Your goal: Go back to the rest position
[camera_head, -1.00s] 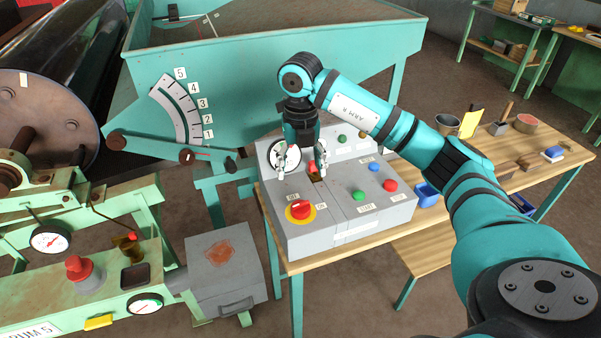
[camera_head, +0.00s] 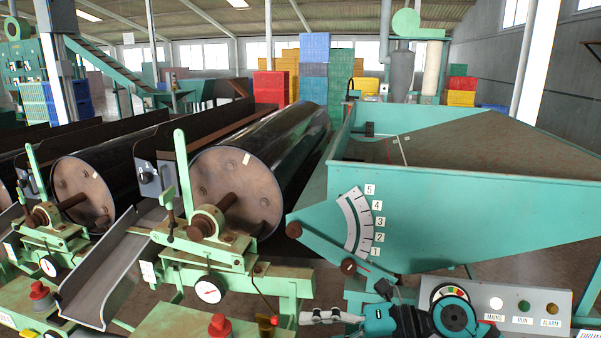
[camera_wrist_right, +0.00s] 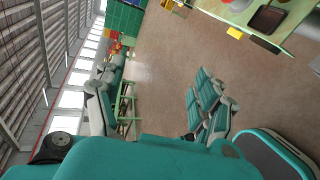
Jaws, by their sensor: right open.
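My right gripper (camera_head: 314,316) is at the bottom edge of the head view, with its light grey fingers pointing left. It is open, and I see nothing between its fingers. My teal right arm (camera_head: 420,318) lies behind it, in front of the control panel (camera_head: 520,306), and hides part of that panel. My left gripper is not in view.
A teal hopper (camera_head: 470,220) with a numbered scale (camera_head: 358,222) stands behind my right arm. A dark drum (camera_head: 240,185) and green machine frames (camera_head: 205,262) are to the left. The right wrist view shows open brown floor (camera_wrist_right: 170,70).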

